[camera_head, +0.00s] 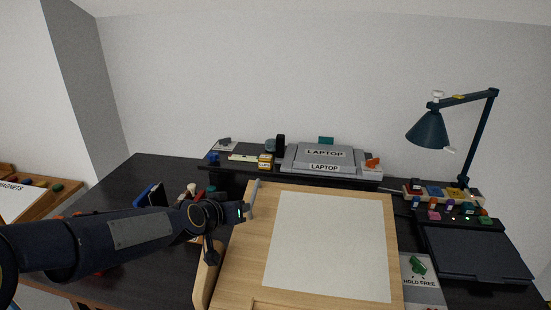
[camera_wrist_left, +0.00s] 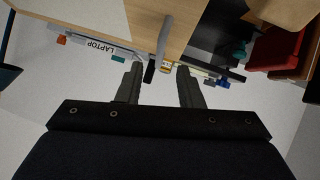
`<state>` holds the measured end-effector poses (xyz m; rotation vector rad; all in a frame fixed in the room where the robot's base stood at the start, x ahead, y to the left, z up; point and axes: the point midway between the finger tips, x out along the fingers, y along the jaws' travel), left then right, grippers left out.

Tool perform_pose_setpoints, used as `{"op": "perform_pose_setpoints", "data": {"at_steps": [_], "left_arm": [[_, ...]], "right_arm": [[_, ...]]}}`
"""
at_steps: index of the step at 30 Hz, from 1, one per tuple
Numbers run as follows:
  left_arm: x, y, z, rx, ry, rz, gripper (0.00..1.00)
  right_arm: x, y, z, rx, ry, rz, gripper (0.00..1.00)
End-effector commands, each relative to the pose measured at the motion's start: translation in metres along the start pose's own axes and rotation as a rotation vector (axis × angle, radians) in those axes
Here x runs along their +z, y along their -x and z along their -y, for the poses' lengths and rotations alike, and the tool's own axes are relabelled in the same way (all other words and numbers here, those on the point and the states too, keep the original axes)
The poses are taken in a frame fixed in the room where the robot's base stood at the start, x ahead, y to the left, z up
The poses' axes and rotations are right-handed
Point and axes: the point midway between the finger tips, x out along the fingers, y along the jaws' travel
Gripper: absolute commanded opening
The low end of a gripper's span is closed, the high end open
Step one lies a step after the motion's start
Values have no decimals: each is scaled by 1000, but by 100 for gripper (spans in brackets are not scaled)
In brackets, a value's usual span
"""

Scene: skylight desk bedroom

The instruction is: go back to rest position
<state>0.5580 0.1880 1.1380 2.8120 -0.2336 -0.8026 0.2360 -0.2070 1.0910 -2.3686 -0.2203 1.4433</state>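My left arm comes in from the left in the head view, and its gripper (camera_head: 245,209) is over the upper left edge of the tilted wooden drawing board (camera_head: 340,191). In the left wrist view the two fingers of the left gripper (camera_wrist_left: 158,82) stand apart with a gap between them. A slim grey bar (camera_wrist_left: 164,38) shows beyond the gap; the fingers are not closed on it. The wrist view is upside down. The right gripper is in neither view.
A pale sheet (camera_head: 330,245) lies on the board. A laptop (camera_head: 325,154) sits on the raised shelf behind. A dark blue lamp (camera_head: 430,130), small coloured items and a black tray (camera_head: 478,255) are at the right. Clutter stands beneath and behind my left arm.

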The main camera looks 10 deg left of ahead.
Motion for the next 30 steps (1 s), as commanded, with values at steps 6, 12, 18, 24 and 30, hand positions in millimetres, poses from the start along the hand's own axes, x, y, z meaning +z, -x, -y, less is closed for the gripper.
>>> {"op": "perform_pose_setpoints", "data": {"at_steps": [6, 12, 18, 24, 30], "left_arm": [[56, 114, 3, 86, 119, 176, 33], [140, 202, -1, 76, 174, 368, 33], [197, 244, -2, 20, 201, 486, 33], [210, 251, -2, 3, 207, 515, 33], [209, 251, -2, 5, 207, 514, 33]], "right_arm": [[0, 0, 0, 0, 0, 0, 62], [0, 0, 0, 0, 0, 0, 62], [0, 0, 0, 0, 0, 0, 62], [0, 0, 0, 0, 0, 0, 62], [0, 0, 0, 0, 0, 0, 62]]}}
